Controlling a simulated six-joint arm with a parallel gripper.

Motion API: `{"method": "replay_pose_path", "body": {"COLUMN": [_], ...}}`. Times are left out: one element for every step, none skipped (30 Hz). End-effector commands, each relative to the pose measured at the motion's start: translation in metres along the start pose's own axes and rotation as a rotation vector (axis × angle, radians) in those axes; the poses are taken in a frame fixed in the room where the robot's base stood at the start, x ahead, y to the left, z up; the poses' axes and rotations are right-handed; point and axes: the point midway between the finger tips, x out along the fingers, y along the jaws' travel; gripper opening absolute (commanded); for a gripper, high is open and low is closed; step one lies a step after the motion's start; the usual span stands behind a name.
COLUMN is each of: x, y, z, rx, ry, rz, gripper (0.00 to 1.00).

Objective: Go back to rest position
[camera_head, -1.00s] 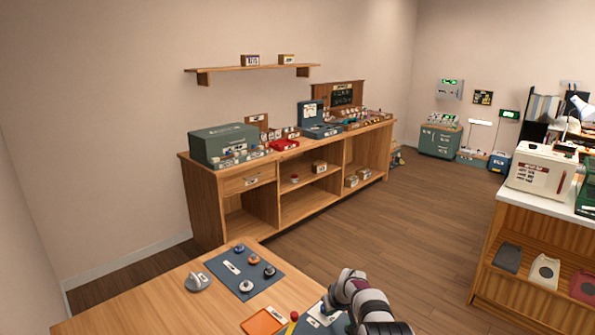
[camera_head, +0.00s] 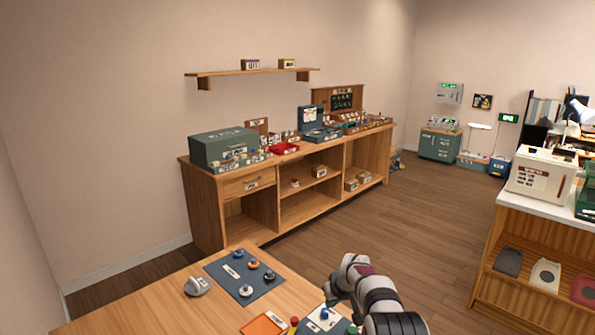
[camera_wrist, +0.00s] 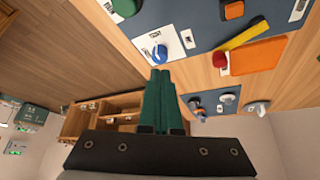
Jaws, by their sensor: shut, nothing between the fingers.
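My gripper (camera_wrist: 160,73) shows in the wrist view with its two green fingers shut together and nothing between them. It hangs in the air over the front wooden table, apart from the things on it. In the head view my arm (camera_head: 366,289) reaches up from the bottom edge, right of the table; the fingertips cannot be made out there.
The front table (camera_head: 150,315) holds a dark mat (camera_head: 228,268) with several knobs, a grey knob-like piece (camera_head: 197,286) and an orange tray (camera_head: 265,323). A long wooden cabinet (camera_head: 210,205) stands behind. A counter (camera_head: 510,205) stands at the right. Open floor (camera_head: 400,225) lies between.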

Motion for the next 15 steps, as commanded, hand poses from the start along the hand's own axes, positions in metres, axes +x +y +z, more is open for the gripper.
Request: {"method": "replay_pose_path", "body": {"x": [0.000, 0.000, 0.000, 0.000, -0.003, -0.011, -0.023, -0.040, -0.069, -0.095, -0.122, -0.159, -0.185, -0.209, -0.239], "y": [0.000, 0.000, 0.000, 0.000, -0.001, -0.002, -0.005, -0.009, -0.017, -0.024, -0.033, -0.045, -0.054, -0.064, -0.077], "z": [0.000, 0.000, 0.000, 0.000, 0.000, 0.000, 0.000, 0.002, 0.009, 0.017, 0.029, 0.049, 0.067, 0.086, 0.116], "rx": [0.000, 0.000, 0.000, 0.000, 0.003, 0.012, 0.027, 0.050, 0.090, 0.127, 0.169, 0.230, 0.273, 0.317, 0.376], "ry": [0.000, 0.000, 0.000, 0.000, -0.001, -0.006, -0.015, -0.027, -0.053, -0.077, -0.106, -0.147, -0.177, -0.207, -0.247], "rz": [0.000, 0.000, 0.000, 0.000, -0.001, -0.003, -0.006, -0.012, -0.021, -0.027, -0.034, -0.041, -0.043, -0.045, -0.044], "gripper": [0.00, 0.00, 0.00, 0.00, 0.00, 0.00, 0.00, 0.00, 0.00, 0.00, 0.00, 0.00, 0.00, 0.00, 0.00]}}
